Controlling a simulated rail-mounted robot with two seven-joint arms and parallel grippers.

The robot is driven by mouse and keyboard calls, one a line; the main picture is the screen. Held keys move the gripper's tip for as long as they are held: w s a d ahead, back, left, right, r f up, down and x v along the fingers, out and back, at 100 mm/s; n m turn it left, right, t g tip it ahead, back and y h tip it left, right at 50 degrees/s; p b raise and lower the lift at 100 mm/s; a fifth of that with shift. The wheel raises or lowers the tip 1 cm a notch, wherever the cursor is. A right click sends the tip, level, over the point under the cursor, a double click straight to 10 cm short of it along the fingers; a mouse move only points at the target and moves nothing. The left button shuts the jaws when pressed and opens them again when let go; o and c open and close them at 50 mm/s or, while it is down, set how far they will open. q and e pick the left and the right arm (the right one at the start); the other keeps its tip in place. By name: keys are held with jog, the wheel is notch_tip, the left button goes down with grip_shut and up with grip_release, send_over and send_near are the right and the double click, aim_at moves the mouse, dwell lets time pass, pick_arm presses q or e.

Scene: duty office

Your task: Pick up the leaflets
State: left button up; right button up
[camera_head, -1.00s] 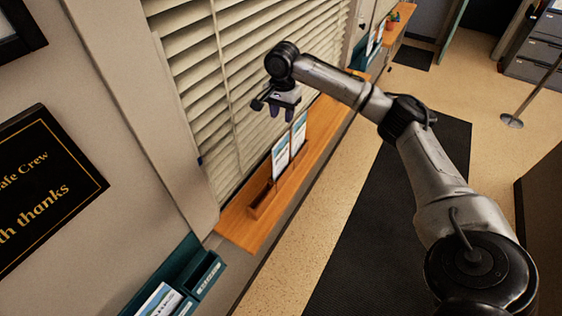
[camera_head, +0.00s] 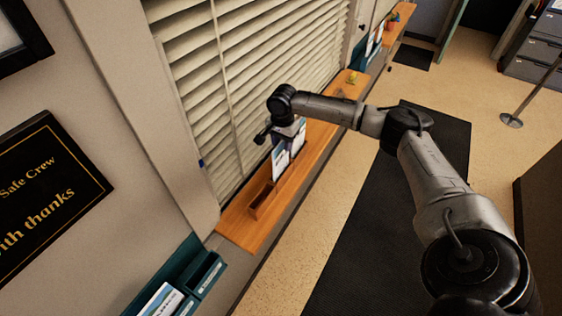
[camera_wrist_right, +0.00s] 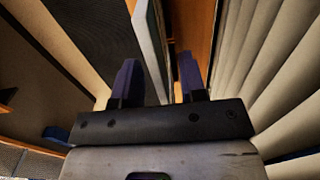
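Two groups of white and blue leaflets (camera_head: 279,161) stand upright in a wooden holder (camera_head: 264,205) on the window sill. My right gripper (camera_head: 293,139) is just above and beside their top edges, its fingers partly hidden in the head view. In the right wrist view, the two dark blue fingers of the right gripper (camera_wrist_right: 158,82) are apart, with a pale upright leaflet edge (camera_wrist_right: 150,45) running between them. The leaflet edge lies nearer the left finger, with a gap to the right one; contact is not clear. My left gripper is out of view.
The wooden sill (camera_head: 236,231) runs beneath window blinds (camera_head: 240,60), close behind the leaflets. A teal wall rack (camera_head: 205,270) with more leaflets (camera_head: 160,302) is at the lower left. A small yellow item (camera_head: 352,77) sits farther along the sill.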

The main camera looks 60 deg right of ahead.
aim_at(280, 156)
jog(key=shift+f, duration=1.35)
jog(key=shift+c, duration=0.4)
grip_shut()
